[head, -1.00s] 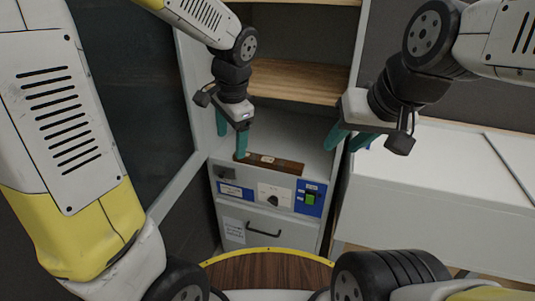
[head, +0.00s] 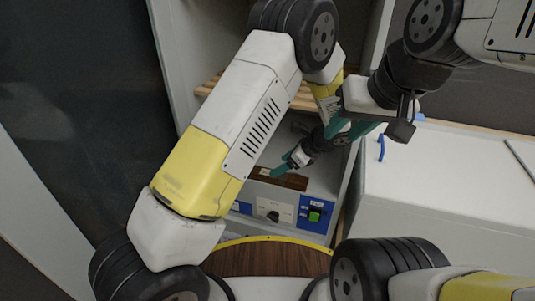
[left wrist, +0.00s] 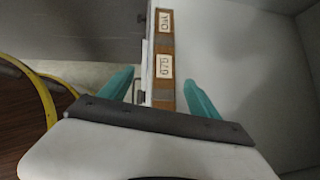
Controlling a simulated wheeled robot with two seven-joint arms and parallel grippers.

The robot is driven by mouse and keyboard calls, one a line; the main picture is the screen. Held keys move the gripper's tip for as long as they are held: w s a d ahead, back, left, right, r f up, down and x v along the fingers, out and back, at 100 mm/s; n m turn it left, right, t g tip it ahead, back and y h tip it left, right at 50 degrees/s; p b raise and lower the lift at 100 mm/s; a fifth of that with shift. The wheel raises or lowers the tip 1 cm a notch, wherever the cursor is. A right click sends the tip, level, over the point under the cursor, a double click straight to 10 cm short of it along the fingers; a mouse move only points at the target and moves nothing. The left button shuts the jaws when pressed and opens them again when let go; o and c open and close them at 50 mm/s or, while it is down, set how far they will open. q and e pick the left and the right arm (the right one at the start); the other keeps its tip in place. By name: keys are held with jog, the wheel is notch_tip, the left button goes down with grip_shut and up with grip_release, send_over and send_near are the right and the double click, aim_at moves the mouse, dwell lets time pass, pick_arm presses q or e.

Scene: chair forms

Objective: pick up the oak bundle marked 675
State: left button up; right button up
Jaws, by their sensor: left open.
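The oak bundle (head: 294,181) is a flat brown strip on the cabinet's lower ledge, partly covered by my left gripper in the head view. In the left wrist view the bundle (left wrist: 164,46) runs away from me and shows two pale labels, one reading OAK and one reading 675. My left gripper (head: 284,163) is open, its teal fingers low over the bundle. In the left wrist view the left gripper (left wrist: 158,82) has one finger on each side of the bundle's near end; contact cannot be told. My right gripper (head: 347,132) is open and empty, in front of the cabinet's right side.
A panel with a dark knob (head: 273,215) and a green switch (head: 314,215) is below the ledge. A wooden shelf (head: 208,87) is above it, and cabinet walls flank it. A white worktop (head: 440,165) with a blue piece (head: 381,147) stands at the right.

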aim_at(267, 172)
pick_arm(q)
jog(key=shift+w+f, duration=0.4)
jog(key=shift+w, duration=0.1)
jog(key=x, duration=0.7)
jog(key=shift+w+a+f, duration=0.1)
jog(key=shift+a, duration=0.05)
grip_shut()
